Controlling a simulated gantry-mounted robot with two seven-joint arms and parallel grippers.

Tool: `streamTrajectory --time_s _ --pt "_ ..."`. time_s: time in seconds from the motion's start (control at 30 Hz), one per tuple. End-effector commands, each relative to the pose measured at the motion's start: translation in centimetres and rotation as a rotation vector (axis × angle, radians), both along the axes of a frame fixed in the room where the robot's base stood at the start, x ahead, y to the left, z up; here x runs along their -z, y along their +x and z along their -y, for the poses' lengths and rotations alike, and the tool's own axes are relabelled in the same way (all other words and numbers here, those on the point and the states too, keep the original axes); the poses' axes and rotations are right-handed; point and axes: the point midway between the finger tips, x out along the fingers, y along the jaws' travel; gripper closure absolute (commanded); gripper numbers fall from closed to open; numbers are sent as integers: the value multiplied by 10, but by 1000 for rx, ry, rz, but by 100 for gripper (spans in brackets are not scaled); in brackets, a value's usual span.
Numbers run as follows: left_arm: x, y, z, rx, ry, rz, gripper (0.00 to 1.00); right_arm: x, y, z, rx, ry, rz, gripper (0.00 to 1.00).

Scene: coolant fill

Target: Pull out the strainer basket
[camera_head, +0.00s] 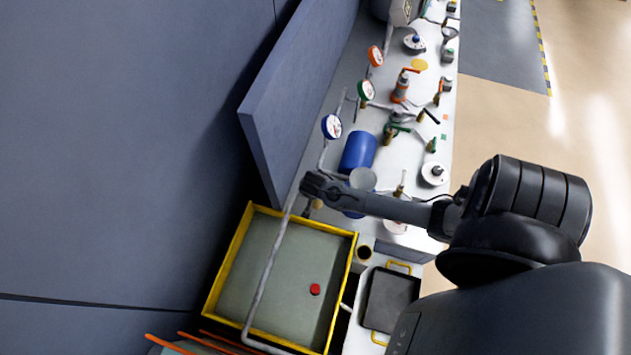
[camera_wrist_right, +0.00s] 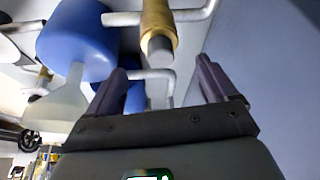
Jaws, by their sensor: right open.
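In the right wrist view a brass fitting (camera_wrist_right: 158,18) with a dull grey round end (camera_wrist_right: 160,48) hangs from a grey pipe. It looks like the strainer; I cannot tell whether the grey end is the basket. My right gripper (camera_wrist_right: 160,70) is open, its two dark fingers apart and nothing between the tips. The fitting lies beyond the fingertips, in line with the gap. In the head view my right gripper (camera_head: 312,186) is over the pipe beside the yellow-rimmed tray, and a bit of brass (camera_head: 317,204) shows just below it. My left gripper is not in view.
A blue tank (camera_head: 358,150) and a pale funnel (camera_head: 362,180) stand close to my right gripper. The yellow-rimmed tray (camera_head: 352,262) holds a red cap (camera_head: 315,289). A dark pan (camera_head: 391,300) lies to its right. Gauges and valves line the bench behind; a grey panel (camera_head: 290,100) stands left.

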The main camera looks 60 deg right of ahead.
Motion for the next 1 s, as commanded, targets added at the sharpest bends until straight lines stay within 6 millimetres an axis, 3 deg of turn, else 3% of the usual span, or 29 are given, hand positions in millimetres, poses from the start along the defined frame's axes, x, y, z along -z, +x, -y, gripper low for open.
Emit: streamTrajectory --time_s 0.17,0.3,0.87,1.0 --pt "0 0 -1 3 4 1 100 26 4 10 0 0 -1 14" --pt "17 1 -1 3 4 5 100 43 5 15 0 -1 0 14" --pt "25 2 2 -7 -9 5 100 49 7 19 0 -1 0 14" --pt "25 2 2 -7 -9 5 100 49 7 19 0 -1 0 36"
